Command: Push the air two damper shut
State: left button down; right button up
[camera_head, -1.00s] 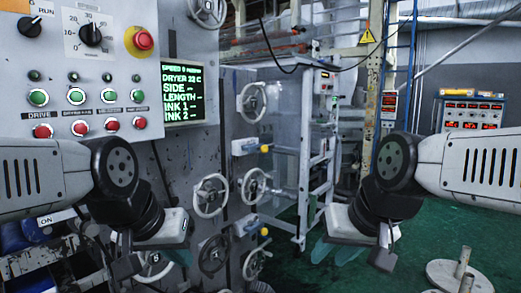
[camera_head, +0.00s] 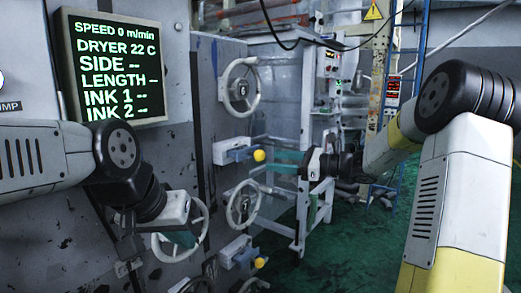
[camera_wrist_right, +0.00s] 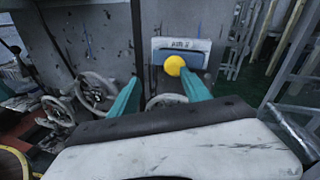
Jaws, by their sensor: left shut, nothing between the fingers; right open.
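In the head view, an upper damper has a pale blue and white plate (camera_head: 232,150) on the grey machine side, with a yellow knob (camera_head: 259,156) sticking out to its right. In the right wrist view, a plate (camera_wrist_right: 190,47) bears a blurred label that seems to read "AIR", with a yellow knob (camera_wrist_right: 175,66) below it. My right gripper (camera_head: 271,173) is open, its teal fingers pointing at the machine. In its wrist view the knob appears between the fingertips (camera_wrist_right: 162,82), and contact cannot be told. My left gripper (camera_head: 184,238) is shut and empty, by a lower handwheel.
A second damper (camera_head: 236,251) with a yellow knob (camera_head: 259,263) sits lower down. Handwheels (camera_head: 241,87) stand out above and between the dampers. A green-lettered screen (camera_head: 110,68) is at upper left. A metal frame (camera_head: 302,215) stands right of the machine; green floor is open beyond.

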aim_at(259, 155)
jog(key=shift+w+d+m+t, duration=0.15)
jog(key=shift+w+d+m, duration=0.05)
jog(key=shift+w, duration=0.35)
jog(key=shift+w+d+m+t, duration=0.15)
jog(key=shift+w+m, duration=0.05)
jog(key=shift+w, duration=0.3)
jog(key=x, duration=0.7)
jog(key=shift+w+a+r, duration=0.2)
jog(key=shift+w+a, duration=0.05)
jog(key=shift+w, duration=0.1)
grip_shut()
